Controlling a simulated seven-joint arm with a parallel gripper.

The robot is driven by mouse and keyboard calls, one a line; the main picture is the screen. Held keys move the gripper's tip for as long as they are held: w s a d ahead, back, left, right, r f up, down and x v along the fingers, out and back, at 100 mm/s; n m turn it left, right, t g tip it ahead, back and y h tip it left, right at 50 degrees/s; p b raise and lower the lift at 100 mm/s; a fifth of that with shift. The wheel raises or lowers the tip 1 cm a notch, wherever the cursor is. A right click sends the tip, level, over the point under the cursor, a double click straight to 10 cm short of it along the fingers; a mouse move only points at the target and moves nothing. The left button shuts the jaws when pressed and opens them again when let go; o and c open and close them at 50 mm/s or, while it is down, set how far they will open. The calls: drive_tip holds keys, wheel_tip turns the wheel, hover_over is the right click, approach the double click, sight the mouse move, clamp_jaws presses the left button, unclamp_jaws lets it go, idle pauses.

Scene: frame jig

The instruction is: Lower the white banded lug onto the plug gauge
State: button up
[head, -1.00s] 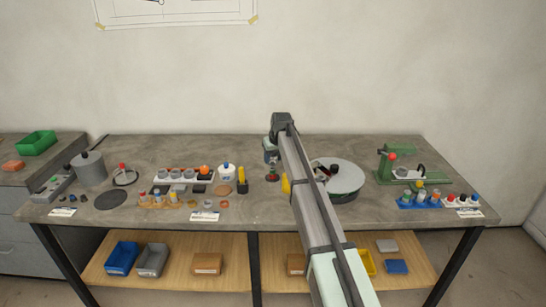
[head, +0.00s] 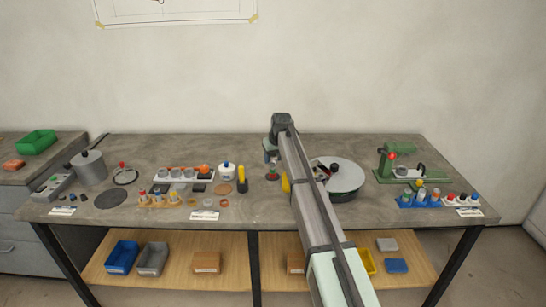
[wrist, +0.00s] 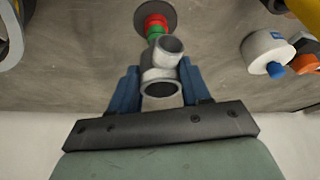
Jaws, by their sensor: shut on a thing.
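My gripper (wrist: 160,78) is shut on the white banded lug (wrist: 160,74), a pale grey-white piece with round open ends, held between the blue fingers. The plug gauge (wrist: 155,31) shows just beyond the lug in the wrist view, with red and green bands on a dark round base. The lug overlaps its near part, so I cannot tell whether they touch. In the head view my gripper (head: 271,158) is above the gauge's spot, beside the arm, and the lug is too small to make out clearly.
In the head view a round turntable (head: 345,176) stands right of my arm and a green fixture (head: 395,165) further right. Bare worktop lies left of the gauge in the wrist view.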

sight(273, 169)
drive_tip(key=shift+f, duration=3.2)
drive_tip(key=o, duration=1.1)
drive_tip(key=shift+o, duration=1)
drive_tip(key=shift+r, duration=0.1)
drive_tip(key=shift+r, duration=4.4)
